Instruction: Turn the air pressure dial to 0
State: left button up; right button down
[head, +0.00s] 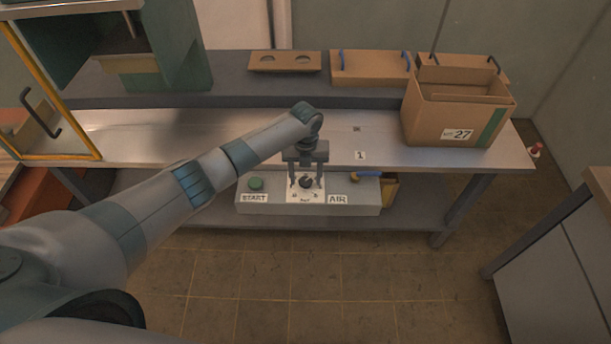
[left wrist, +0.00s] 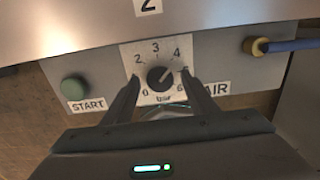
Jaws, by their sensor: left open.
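The air pressure dial is a black round knob (left wrist: 160,78) on a white scale plate (head: 305,196) marked 0 to 6 with "bar" below. In the left wrist view its light pointer mark seems to point right and slightly up, near the 5, which is partly hidden. My left gripper (head: 305,184) points down at the dial from above. In the left wrist view its two fingers (left wrist: 162,82) stand open, one on each side of the knob, with gaps; contact is not visible. My right gripper is not in view.
A green button (head: 256,184) labelled START is left of the dial. The AIR label (head: 338,199) and a brass fitting with a blue hose (left wrist: 258,46) are right. The panel is below the metal bench (head: 390,150), which bears a cardboard box (head: 425,115).

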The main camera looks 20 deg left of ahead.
pick_arm(q)
jog(key=shift+f, duration=0.1)
jog(key=shift+c, duration=0.6)
jog(key=c, duration=0.9)
jog(key=shift+c, duration=0.2)
